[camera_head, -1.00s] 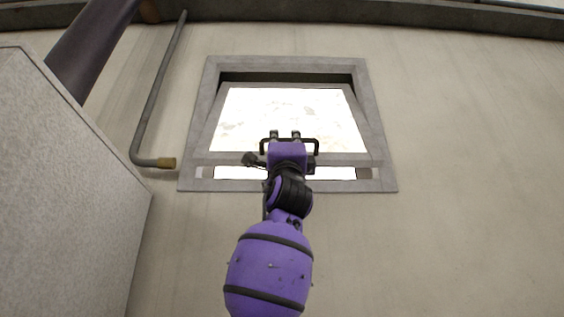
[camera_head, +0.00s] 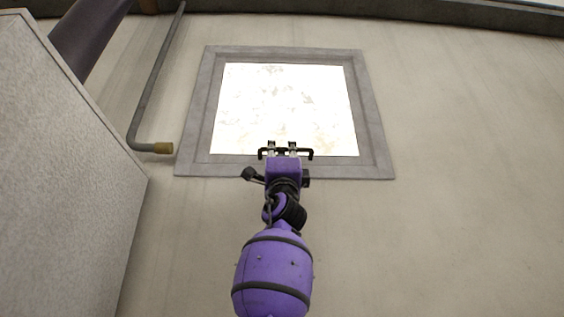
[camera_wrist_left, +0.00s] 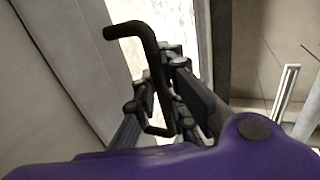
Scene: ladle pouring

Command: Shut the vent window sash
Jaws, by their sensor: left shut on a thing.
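The vent window sash (camera_head: 284,108) is a bright pane in a grey border, and it sits flush within the grey window frame (camera_head: 378,150), with no gap showing along its lower edge. A black bar handle (camera_head: 308,153) is at the bottom middle of the sash. The handle also shows in the left wrist view (camera_wrist_left: 136,30) as a bent dark bar. My left gripper (camera_head: 283,147), on a purple arm, is shut on the handle from below; its fingers (camera_wrist_left: 168,92) are around the bar in the left wrist view. My right gripper is out of view.
A grey pipe (camera_head: 150,85) with a brass-coloured end runs down the wall left of the window. A large pale box-like block (camera_head: 65,180) stands at the left. The wall (camera_head: 470,170) right of the window is clear.

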